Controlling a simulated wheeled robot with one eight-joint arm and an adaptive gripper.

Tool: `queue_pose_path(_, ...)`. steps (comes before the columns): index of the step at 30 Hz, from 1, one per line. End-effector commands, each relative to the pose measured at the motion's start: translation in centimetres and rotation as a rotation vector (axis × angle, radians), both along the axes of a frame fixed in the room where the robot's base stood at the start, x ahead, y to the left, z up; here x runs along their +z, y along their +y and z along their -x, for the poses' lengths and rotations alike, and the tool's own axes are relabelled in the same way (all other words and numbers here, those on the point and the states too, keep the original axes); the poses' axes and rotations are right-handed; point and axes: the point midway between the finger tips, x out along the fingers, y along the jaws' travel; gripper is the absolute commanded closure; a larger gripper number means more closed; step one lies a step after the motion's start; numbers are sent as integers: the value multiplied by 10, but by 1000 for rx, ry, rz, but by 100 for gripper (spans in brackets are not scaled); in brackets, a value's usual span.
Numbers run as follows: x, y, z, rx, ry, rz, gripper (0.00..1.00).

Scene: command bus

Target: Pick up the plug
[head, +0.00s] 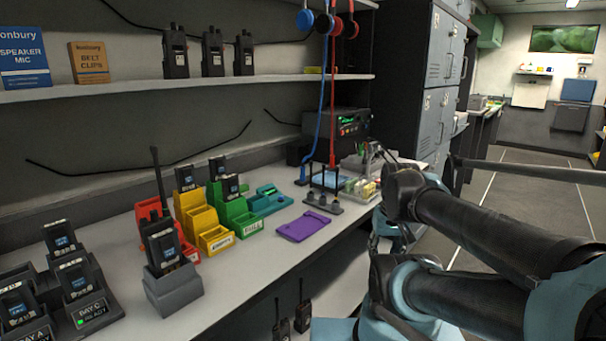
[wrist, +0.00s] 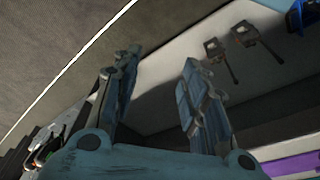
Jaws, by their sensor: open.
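I cannot make out a plug for certain in either view. In the head view my arm fills the right side, and I cannot make out the gripper's fingertips.
The counter (head: 250,270) holds a purple mat (head: 303,226), a green bin (head: 240,221), yellow bins (head: 203,227), and a radio in a charger (head: 174,288) at the front. Grey lockers (head: 440,70) stand behind; the aisle floor (head: 520,185) is clear.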

Motion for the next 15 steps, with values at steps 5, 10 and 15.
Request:
queue_pose_path(5, 34, 4, -49, 0, -128, -4, 59)
queue_pose_path(10, 99, 11, -129, 43, -296, -10, 59)
queue_pose_path(15, 150, 30, -186, 154, -336, -14, 59)
